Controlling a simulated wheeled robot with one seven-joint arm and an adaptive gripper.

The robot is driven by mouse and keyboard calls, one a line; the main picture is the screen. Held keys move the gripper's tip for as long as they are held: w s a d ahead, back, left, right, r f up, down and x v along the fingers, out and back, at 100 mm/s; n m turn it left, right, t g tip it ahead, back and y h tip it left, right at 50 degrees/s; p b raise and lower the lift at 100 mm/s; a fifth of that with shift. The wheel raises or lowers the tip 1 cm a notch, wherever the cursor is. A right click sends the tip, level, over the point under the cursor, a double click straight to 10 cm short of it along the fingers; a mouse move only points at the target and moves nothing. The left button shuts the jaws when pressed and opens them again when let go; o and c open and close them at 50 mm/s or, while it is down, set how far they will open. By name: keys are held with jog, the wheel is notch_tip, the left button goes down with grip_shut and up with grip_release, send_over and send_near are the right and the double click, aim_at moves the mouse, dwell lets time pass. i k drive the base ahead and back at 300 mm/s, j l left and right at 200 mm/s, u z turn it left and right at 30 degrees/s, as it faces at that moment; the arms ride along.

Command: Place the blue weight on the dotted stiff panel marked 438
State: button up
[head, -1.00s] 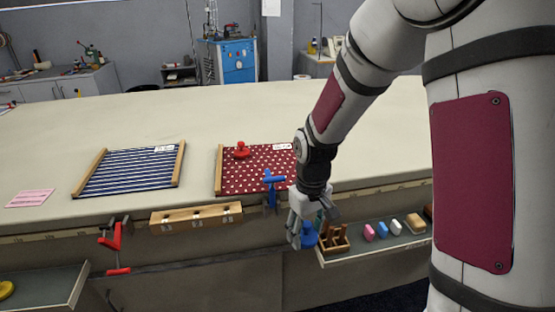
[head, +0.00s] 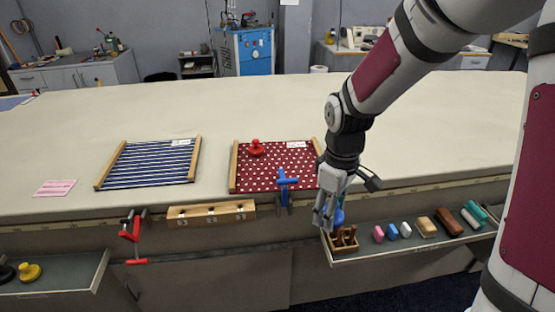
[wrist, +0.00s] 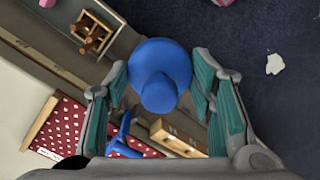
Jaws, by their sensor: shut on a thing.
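My gripper (head: 326,217) is shut on the blue weight (head: 338,216), just in front of the table's front edge and above the right-hand shelf. In the wrist view the round blue weight (wrist: 160,75) with its knob sits between the green finger pads. The dotted panel (head: 275,166) is red with white dots, between wooden side strips, and lies on the table behind and left of my gripper. A white label (head: 296,145) is on its far edge; its number is too small to read. A red weight (head: 256,148) stands on the panel's far left part.
A blue clamp (head: 285,184) stands at the panel's front edge. A striped panel (head: 150,163) and pink card (head: 55,188) lie to the left. A wooden block (head: 211,213) and red clamp (head: 132,234) are on the front edge. The right shelf holds a wooden rack (head: 343,243) and several blocks.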

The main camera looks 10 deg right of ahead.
aim_at(293, 156)
jog(key=i, duration=1.4)
